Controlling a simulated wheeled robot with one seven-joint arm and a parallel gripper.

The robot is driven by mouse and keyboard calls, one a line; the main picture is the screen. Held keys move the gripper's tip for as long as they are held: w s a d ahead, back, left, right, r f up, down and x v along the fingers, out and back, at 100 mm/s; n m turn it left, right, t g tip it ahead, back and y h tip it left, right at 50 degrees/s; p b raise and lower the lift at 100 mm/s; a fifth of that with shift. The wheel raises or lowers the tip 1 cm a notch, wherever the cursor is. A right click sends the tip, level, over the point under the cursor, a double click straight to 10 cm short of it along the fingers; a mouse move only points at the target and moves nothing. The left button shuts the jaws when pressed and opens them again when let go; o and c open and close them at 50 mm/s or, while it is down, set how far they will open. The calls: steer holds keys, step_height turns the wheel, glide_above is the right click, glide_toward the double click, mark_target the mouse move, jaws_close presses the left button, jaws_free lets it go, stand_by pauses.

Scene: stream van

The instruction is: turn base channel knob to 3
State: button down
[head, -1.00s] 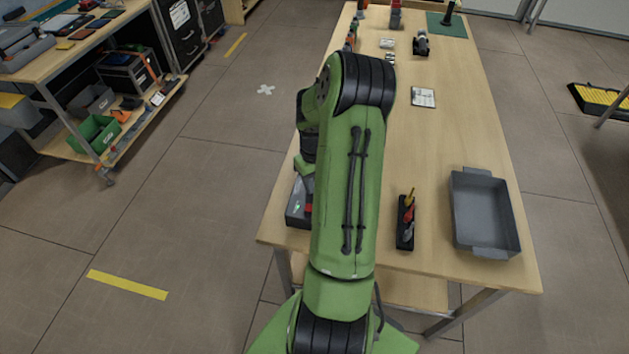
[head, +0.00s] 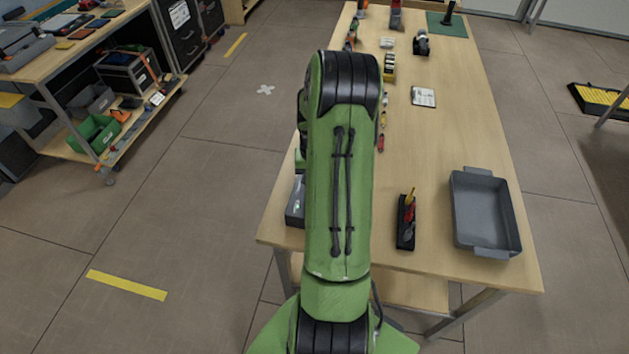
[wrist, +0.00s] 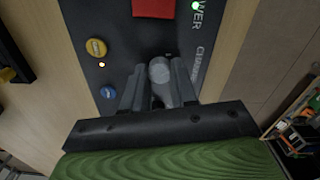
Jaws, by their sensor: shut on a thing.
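The base (head: 295,203) is a dark box at the left edge of the workbench, mostly hidden behind my arm in the head view. Its dark panel (wrist: 115,30) fills the top of the wrist view. The grey channel knob (wrist: 160,70) sits beside the lettering that starts "CHAN". My gripper (wrist: 160,86) is shut on the knob, one finger on each side. The number the knob points to cannot be read. My gripper is hidden in the head view.
On the panel are a yellow button (wrist: 96,47), a blue button (wrist: 108,92), a red part (wrist: 153,8) and a green light (wrist: 196,6) by "POWER". A grey tray (head: 484,213) and a black tool holder (head: 405,222) stand right of my arm on the workbench (head: 450,130).

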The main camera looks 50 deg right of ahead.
steer(key=m, duration=0.4)
steer(key=shift+m, duration=0.3)
steer(key=m, duration=0.4)
steer(key=shift+m+b, duration=0.3)
steer(key=shift+b, duration=0.05)
steer(key=shift+r, duration=0.1)
steer(key=c, duration=0.9)
jaws_free()
step_height(320, 180, up, 16)
steer(key=p, duration=0.3)
steer(key=shift+f, duration=0.2)
